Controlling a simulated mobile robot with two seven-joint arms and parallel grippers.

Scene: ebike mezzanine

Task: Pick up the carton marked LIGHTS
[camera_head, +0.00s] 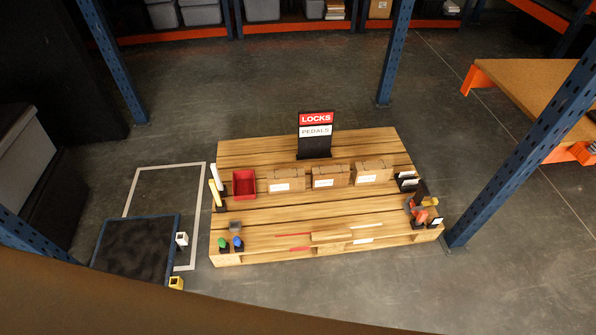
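Three brown cardboard cartons stand in a row on a wooden pallet (300,215): a left one (287,173), a middle one (329,170) and a right one (374,165). Each has a white label on its front, too small to read, so I cannot tell which is marked LIGHTS. They look closed and sit close together. Neither of my grippers is in view.
A sign (316,131) reading LOCKS and PEDALS stands behind the cartons. A red bin (244,183) is left of them. Small items line the pallet's sides. Blue posts (395,50) rise around it. A dark platform (137,246) lies left. Open floor (260,85) is behind.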

